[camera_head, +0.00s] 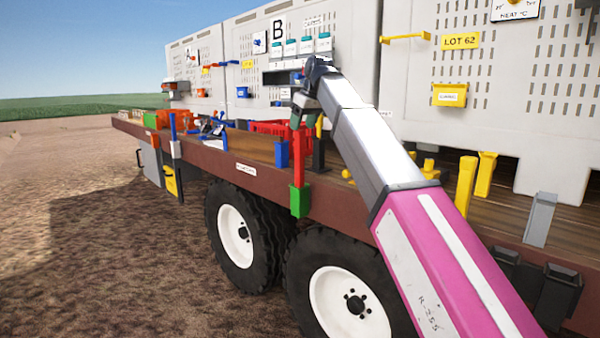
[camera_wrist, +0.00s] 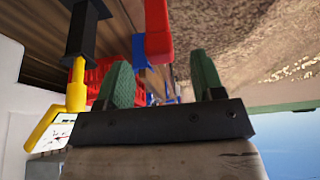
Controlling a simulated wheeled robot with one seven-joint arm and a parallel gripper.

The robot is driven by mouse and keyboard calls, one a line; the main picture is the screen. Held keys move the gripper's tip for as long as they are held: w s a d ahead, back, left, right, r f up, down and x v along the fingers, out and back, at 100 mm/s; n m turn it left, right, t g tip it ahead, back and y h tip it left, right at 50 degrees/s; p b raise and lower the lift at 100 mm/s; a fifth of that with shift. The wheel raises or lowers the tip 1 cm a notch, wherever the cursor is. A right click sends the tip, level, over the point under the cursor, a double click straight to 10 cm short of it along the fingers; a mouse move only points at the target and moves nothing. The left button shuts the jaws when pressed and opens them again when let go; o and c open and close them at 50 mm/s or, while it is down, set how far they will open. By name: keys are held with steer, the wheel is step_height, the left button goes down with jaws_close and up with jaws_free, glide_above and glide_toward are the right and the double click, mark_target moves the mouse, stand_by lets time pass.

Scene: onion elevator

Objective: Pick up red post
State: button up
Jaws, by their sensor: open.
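The red post (camera_head: 299,158) stands upright in a green socket (camera_head: 299,200) on the side edge of the truck bed. In the wrist view the red post (camera_wrist: 157,25) comes down from the top edge, and its near end lies just past the fingertips, in line with the gap between them. My gripper (camera_head: 301,108) is at the post's upper end in the head view. In the wrist view my gripper (camera_wrist: 160,62) has its two green fingers spread apart with nothing between them. I cannot tell from the head view how far the fingers are from the post.
A blue post (camera_head: 282,154) stands close left of the red one. A red crate (camera_head: 268,127) and a black post (camera_head: 319,150) are behind. Yellow posts (camera_head: 466,183) and a grey post (camera_head: 539,219) stand to the right. White panels (camera_head: 480,110) line the back.

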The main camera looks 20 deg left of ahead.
mark_target(298, 137)
steer(key=shift+x, duration=2.95)
steer(key=shift+r, duration=0.1)
jaws_close()
